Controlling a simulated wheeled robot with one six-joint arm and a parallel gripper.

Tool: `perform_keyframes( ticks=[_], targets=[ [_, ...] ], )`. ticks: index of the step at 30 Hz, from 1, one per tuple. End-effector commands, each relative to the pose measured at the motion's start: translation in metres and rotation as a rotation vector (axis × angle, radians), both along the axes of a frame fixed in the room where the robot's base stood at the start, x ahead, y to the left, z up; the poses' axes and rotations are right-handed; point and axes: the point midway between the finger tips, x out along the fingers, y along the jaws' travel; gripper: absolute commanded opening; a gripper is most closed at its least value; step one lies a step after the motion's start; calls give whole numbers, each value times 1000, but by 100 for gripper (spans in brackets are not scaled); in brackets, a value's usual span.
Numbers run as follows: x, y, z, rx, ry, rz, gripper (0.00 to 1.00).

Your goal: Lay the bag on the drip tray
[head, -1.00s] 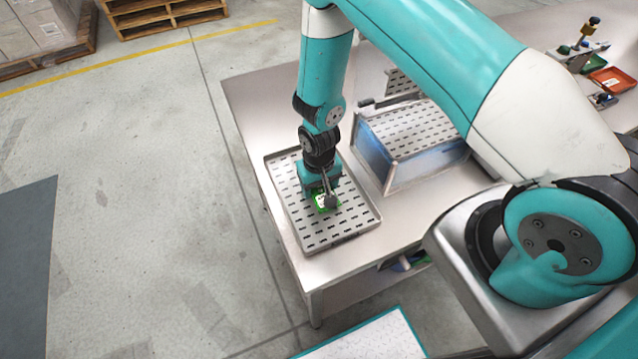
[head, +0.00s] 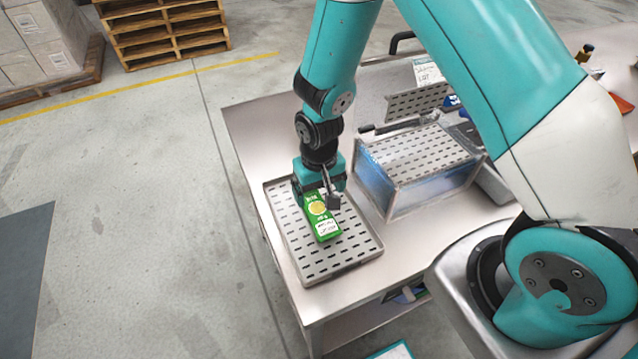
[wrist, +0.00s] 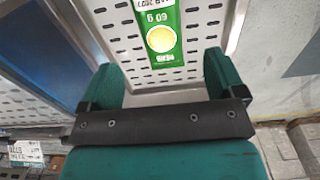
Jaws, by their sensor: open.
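The green bag (head: 321,216), with a yellow circle and a white label, lies flat on the slotted metal drip tray (head: 349,257). In the wrist view the bag (wrist: 161,50) lies on the tray (wrist: 118,45), just beyond the fingertips. My gripper (head: 320,190) is open and empty above the tray, at the bag's far end. In the wrist view its two teal fingers (wrist: 160,78) stand wide apart with nothing between them. The gripper hides a little of the bag's far end in the head view.
A clear-sided bath with a slotted top (head: 425,165) stands right of the tray. The metal table (head: 245,125) has bare room at its far left. Stacked pallets (head: 165,30) and boxes (head: 40,40) stand on the floor behind.

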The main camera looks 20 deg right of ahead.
Motion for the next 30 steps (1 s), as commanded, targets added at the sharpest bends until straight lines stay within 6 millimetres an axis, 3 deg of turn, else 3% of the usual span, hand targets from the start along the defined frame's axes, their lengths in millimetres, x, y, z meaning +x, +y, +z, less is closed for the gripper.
perform_keyframes(
  ticks=[10, 14, 17, 21, 24, 30],
  targets=[
    [-1, 1, 40, 7, -2, 5, 88],
    [-9, 11, 78, 58, -13, 48, 88],
    [-28, 23, 127, 129, -27, 123, 88],
    [-75, 38, 198, 232, -51, 275, 88],
    [-113, 43, 235, 287, -71, 391, 88],
    [-170, 46, 272, 341, -103, 563, 88]
  ],
)
